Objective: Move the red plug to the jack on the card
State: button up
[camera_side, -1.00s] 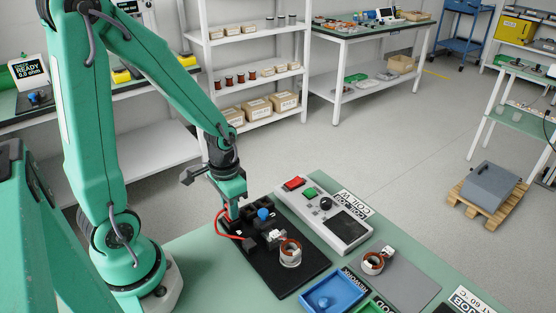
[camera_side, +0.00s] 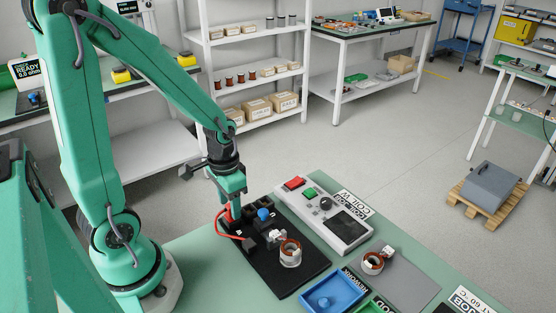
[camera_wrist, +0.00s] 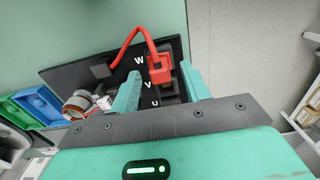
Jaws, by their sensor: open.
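The red plug (camera_wrist: 160,72) with its red lead stands on the black board, close to the printed W, in the wrist view. In the side view the red plug (camera_side: 229,213) is partly covered by my gripper (camera_side: 234,208). My gripper (camera_wrist: 160,84) is open, its two green fingers on either side of the plug in the wrist view; I cannot tell if they touch it. The black board (camera_wrist: 66,76) bears printed letters W, V and U. A card (camera_side: 354,203) behind the grey tester reads COIL W. A blue plug (camera_side: 264,214) stands on the board.
A copper-wound stator (camera_side: 290,254) sits on the board's front part. The grey tester (camera_side: 335,222) with red and green buttons stands just behind the board. A blue tray (camera_side: 333,293) lies in front. Another stator (camera_side: 372,263) sits on a grey mat to the right.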

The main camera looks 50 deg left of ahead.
jog(key=shift+r, duration=3.2)
jog(key=shift+c, duration=0.2)
